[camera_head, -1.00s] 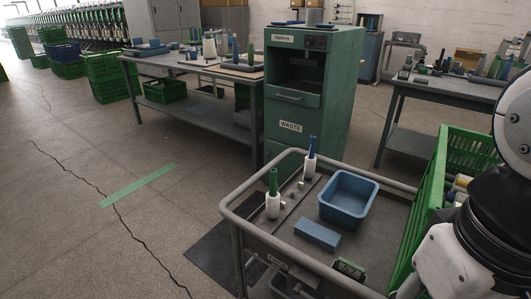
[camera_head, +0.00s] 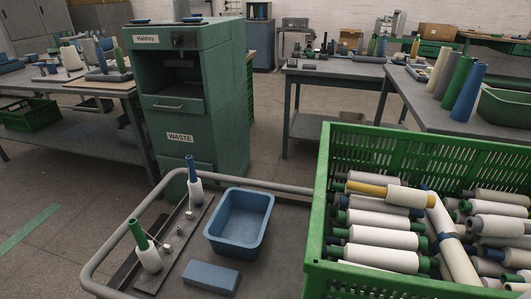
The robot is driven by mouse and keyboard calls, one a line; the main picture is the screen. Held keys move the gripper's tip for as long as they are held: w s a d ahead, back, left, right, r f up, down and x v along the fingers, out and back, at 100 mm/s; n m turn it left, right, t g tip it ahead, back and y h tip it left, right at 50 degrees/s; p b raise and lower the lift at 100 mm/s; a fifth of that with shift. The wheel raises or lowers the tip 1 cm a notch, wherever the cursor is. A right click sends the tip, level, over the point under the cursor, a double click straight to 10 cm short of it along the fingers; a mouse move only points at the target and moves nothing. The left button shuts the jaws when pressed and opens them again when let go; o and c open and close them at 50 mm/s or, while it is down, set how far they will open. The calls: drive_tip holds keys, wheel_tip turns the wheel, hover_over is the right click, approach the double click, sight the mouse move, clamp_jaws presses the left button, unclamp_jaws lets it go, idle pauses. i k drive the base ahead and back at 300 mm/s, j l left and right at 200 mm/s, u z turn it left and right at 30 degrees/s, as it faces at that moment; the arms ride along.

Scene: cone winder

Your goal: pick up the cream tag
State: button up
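I cannot make out a cream tag with certainty in this view. Small pale pieces (camera_head: 181,231) lie on a dark strip on the trolley, too small to identify. On the same strip stand a white cop on a green tube (camera_head: 148,258) and a white cop on a blue tube (camera_head: 195,188). A blue open bin (camera_head: 240,243) and a flat blue block (camera_head: 211,277) are to their right. My gripper is not in view.
A green crate (camera_head: 322,200) full of white bobbins, one with yellow yarn, fills the right front. The grey trolley rim (camera_head: 108,250) surrounds the items. A green waste cabinet (camera_head: 186,140) stands behind. Tables (camera_head: 330,75) line the back. Floor is free at left.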

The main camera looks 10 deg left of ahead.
sight(168, 249)
drive_tip(key=j+z, duration=0.15)
drive_tip(key=j, duration=0.45)
drive_tip(key=j+z, duration=0.2)
drive_tip(key=j, duration=0.45)
drive_tip(key=k+j+z, duration=0.15)
drive_tip(key=j, duration=0.45)
